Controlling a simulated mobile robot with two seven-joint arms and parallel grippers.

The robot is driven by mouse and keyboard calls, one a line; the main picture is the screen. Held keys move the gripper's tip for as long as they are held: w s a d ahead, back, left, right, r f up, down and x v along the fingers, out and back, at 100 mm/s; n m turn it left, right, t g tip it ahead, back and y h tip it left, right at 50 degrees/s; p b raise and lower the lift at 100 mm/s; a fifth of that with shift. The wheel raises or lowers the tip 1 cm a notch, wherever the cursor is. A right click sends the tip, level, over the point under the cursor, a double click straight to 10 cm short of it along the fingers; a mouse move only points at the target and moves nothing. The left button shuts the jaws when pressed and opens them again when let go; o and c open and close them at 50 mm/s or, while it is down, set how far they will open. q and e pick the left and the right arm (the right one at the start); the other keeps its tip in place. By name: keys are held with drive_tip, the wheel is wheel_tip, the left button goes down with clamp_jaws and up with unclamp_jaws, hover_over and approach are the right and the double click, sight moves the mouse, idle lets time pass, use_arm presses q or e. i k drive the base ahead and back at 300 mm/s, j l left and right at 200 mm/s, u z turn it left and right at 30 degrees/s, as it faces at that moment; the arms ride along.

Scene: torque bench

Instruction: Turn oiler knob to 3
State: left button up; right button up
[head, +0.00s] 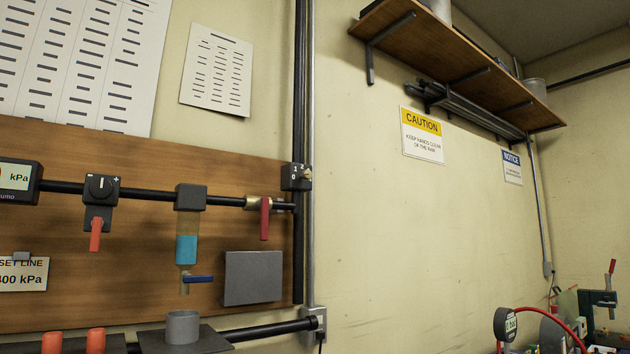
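A small dark box (291,178) with white marks, of which I can read 0, 1 and 2, sits on the black vertical pipe at the right edge of the wooden board. A small brass-coloured knob (308,174) shows at its right side. The box is seen at an angle, so I cannot tell where the knob points, and no 3 is readable. Neither of my grippers is in view.
The wooden board (120,260) carries a regulator (100,190) with a red lever, a bowl with blue liquid (187,249), a red-handled valve (265,218) and a grey plate (252,277). A grey cup (183,327) stands below. The wall to the right is mostly clear beneath a shelf (460,60).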

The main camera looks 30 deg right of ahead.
sight(306, 175)
drive_tip(key=i+l, duration=0.1)
drive_tip(key=l, duration=0.35)
drive_tip(key=i+l, duration=0.1)
drive_tip(key=l, duration=0.35)
drive_tip(key=i+l, duration=0.15)
drive_tip(key=l, duration=0.3)
